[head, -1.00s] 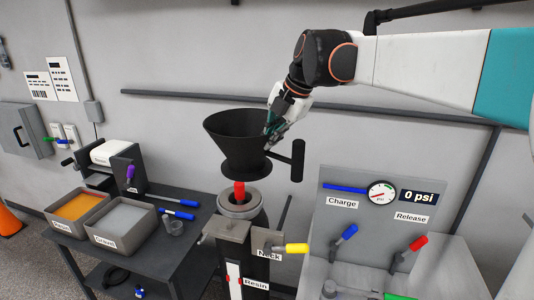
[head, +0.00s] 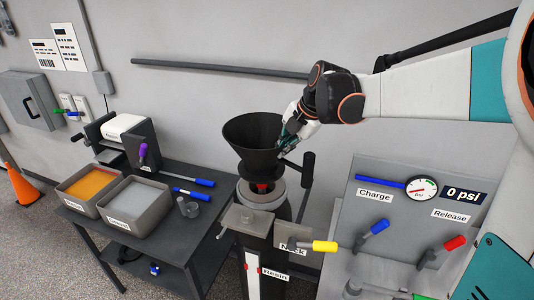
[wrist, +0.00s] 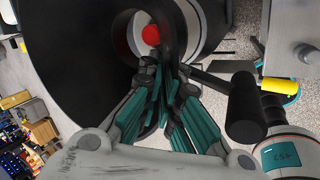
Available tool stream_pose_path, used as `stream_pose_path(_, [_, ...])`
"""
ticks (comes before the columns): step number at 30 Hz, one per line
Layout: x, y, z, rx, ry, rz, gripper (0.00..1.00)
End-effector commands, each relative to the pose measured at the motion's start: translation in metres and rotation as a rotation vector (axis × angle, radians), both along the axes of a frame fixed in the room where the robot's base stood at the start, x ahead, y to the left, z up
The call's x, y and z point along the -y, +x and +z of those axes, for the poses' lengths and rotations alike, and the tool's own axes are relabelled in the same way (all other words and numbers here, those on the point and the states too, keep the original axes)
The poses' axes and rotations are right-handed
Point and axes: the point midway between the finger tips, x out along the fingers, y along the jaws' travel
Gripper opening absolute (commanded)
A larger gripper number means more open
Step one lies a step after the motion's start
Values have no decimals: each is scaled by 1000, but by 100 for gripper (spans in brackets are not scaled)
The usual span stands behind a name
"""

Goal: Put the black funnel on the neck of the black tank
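The black funnel (head: 250,135) is upright just above the grey ring-shaped neck (head: 262,197) of the black tank (head: 283,240). A red piece (head: 262,187) shows between the funnel's bottom flange and the neck. A black side handle (head: 308,168) juts out to the funnel's right. My gripper (head: 285,146) is at the funnel's right side, its teal fingers closed on the funnel. In the wrist view, the fingers (wrist: 165,75) come together at the funnel wall (wrist: 85,50), with the red piece (wrist: 151,35) beyond; the exact contact is partly hidden.
A panel (head: 400,230) with a gauge and coloured levers stands right of the tank. The dark table (head: 215,240) at left holds an orange-filled bin (head: 75,205) and a grey-filled bin (head: 128,222).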

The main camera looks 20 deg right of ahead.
Motion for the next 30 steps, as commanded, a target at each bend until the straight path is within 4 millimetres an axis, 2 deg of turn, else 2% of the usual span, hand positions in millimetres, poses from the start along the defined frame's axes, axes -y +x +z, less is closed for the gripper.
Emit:
stream_pose_path(3, [0,1,-21,1,1,0,0])
stream_pose_path(10, [0,1,-41,1,1,0,0])
stream_pose_path(17, [0,1,-69,1,1,0,0])
stream_pose_path(29, [0,1,-75,1,1,0,0])
stream_pose_path(30, [0,1,-75,0,0,0,11])
